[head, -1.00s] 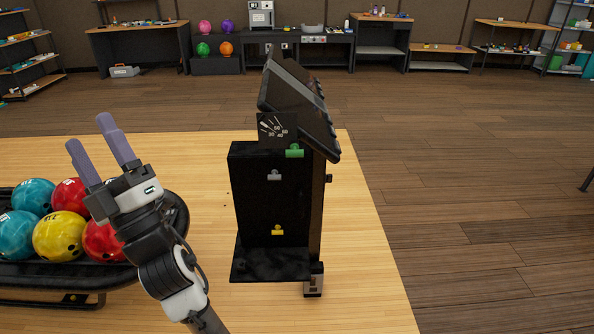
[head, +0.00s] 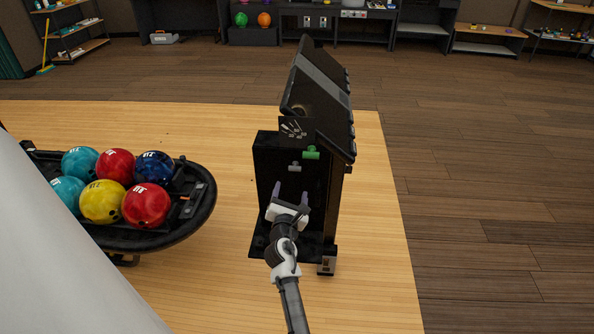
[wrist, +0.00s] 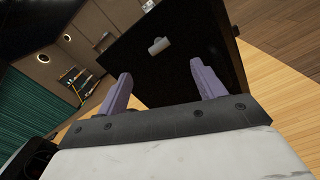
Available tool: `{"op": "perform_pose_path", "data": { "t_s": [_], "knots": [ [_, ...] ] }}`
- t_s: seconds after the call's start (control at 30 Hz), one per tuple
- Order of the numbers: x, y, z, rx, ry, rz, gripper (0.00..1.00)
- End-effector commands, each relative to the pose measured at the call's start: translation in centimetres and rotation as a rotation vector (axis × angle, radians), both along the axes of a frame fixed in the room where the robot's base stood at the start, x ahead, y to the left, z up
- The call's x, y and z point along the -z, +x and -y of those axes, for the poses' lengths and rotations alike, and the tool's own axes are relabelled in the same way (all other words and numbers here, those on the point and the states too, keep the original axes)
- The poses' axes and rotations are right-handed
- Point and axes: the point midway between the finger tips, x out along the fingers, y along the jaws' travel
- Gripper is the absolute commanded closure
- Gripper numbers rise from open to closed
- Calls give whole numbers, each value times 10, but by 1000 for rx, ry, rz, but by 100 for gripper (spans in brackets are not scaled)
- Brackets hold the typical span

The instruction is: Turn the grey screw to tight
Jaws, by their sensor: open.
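The grey screw (head: 294,167) sticks out of the front face of the black machine (head: 268,185), left of and below a green screw (head: 311,153). The grey screw also shows in the wrist view (wrist: 158,46), beyond the fingertips and between them. My gripper (head: 290,192) is open and empty, below the grey screw in the head view. Its two purple fingers (wrist: 160,82) are spread apart and do not touch the screw. The yellow screw lower on the face is hidden behind my gripper and arm.
A black ball rack (head: 206,205) with several coloured bowling balls stands on the wooden table (head: 220,290) at left. A dial plate (head: 292,128) is above the screws. The table is clear between rack and machine.

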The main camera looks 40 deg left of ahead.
Motion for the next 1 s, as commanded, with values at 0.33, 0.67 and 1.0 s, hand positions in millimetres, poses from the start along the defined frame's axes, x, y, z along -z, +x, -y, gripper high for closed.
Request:
{"op": "perform_pose_path", "data": {
  "t_s": [0.33, 0.67, 1.0],
  "knots": [
    [-1, 56, -36, -2, 2, 1, 31],
    [0, 87, -54, -3, 2, 0, 31],
    [-1, 90, -56, -3, 4, -1, 31]
  ]
}}
